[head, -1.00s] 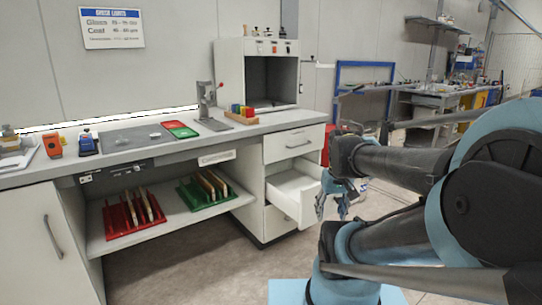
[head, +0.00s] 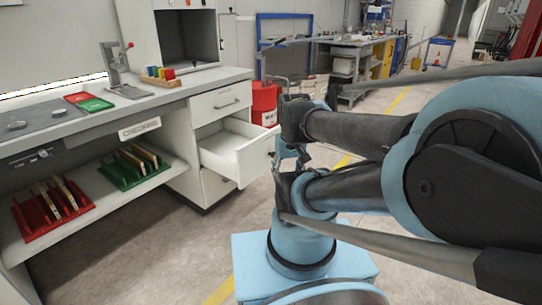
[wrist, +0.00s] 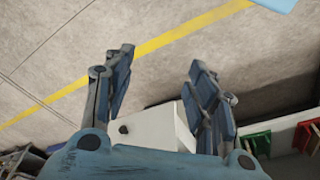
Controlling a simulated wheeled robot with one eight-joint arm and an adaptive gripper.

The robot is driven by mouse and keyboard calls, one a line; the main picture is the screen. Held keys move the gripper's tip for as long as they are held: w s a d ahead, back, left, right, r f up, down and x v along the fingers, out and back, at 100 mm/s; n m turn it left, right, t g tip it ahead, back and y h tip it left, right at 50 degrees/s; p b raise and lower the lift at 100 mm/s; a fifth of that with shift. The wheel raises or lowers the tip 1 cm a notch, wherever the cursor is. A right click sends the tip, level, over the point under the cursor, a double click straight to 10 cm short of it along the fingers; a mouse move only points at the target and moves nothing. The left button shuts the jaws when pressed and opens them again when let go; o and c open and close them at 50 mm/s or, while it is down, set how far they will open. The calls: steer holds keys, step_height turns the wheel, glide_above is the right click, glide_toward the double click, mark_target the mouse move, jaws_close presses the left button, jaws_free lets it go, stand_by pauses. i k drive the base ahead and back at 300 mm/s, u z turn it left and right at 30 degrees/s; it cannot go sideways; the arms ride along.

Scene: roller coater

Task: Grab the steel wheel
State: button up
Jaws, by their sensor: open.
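No thing in view can be told for sure as the steel wheel. Two small grey round pieces lie on the dark plate on the bench in the head view, a nearer one (head: 17,125) and a farther one (head: 60,112); they are too small to identify. My gripper (wrist: 160,57) is open with nothing between its fingers in the wrist view. It points down over bare floor, beside the pulled-out white drawer (wrist: 155,130). In the head view my arm partly hides the gripper, right of the open drawer (head: 238,150) and well away from the bench top.
The bench (head: 150,105) carries red and green trays (head: 90,101), a grey lever stand (head: 118,70) and coloured blocks (head: 160,73). Red (head: 50,203) and green (head: 134,166) racks stand on the shelf below. A red drum (head: 264,103) is behind the drawer. Floor in front is clear.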

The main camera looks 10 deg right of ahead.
mark_target(59, 113)
steer(key=u, duration=1.6)
steer(key=k, duration=0.55)
steer(key=z, duration=0.7)
steer(key=i, duration=1.85)
steer(key=u, duration=0.1)
